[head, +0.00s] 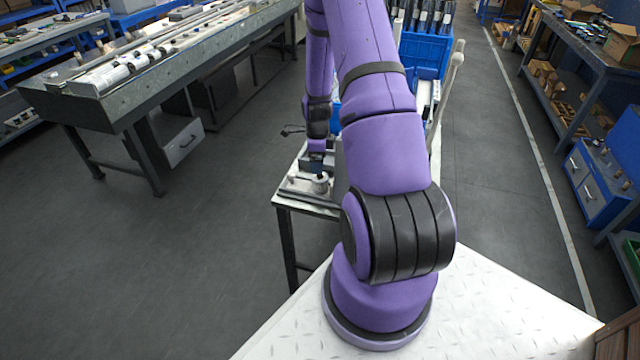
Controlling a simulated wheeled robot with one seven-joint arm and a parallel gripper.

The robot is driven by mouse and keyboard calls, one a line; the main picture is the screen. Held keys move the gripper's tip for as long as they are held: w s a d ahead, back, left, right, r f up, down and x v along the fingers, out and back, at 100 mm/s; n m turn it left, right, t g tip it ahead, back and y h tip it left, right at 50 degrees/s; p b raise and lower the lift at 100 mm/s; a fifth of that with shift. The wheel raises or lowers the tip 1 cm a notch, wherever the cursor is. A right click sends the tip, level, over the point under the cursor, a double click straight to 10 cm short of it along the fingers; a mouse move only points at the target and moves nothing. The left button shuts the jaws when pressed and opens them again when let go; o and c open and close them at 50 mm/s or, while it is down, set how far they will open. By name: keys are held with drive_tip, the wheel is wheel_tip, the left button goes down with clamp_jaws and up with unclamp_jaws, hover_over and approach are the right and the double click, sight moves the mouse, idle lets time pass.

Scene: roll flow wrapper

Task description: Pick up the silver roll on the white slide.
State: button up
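My purple arm reaches forward and bends down over a small metal table (328,212). My gripper (317,160) is small and dark at the end of the arm, low over the table. Its fingers are too small to tell apart, and I cannot see whether they are open or shut. A small silver cylindrical piece (320,184) is on the table just below and in front of the gripper. I cannot tell whether it is the silver roll. I cannot make out a white slide there; my arm hides the right part of the table.
A long grey workbench (120,110) with white rail-like parts stands at the left. A blue crate (424,56) is behind my arm. Shelving with a blue drawer unit (588,190) lines the right. The floor on both sides is clear.

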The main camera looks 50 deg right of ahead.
sight(321, 176)
wheel_tip(321, 176, down, 5)
drive_tip(key=shift+r, duration=0.15)
drive_tip(key=shift+s+d+f, duration=0.15)
drive_tip(key=shift+s+f, duration=0.05)
drive_tip(key=shift+f, duration=1.1)
drive_tip(key=shift+s+d+f, duration=0.1)
drive_tip(key=shift+s+f, duration=0.1)
drive_tip(key=shift+f, duration=1.1)
drive_tip(key=c, duration=1.1)
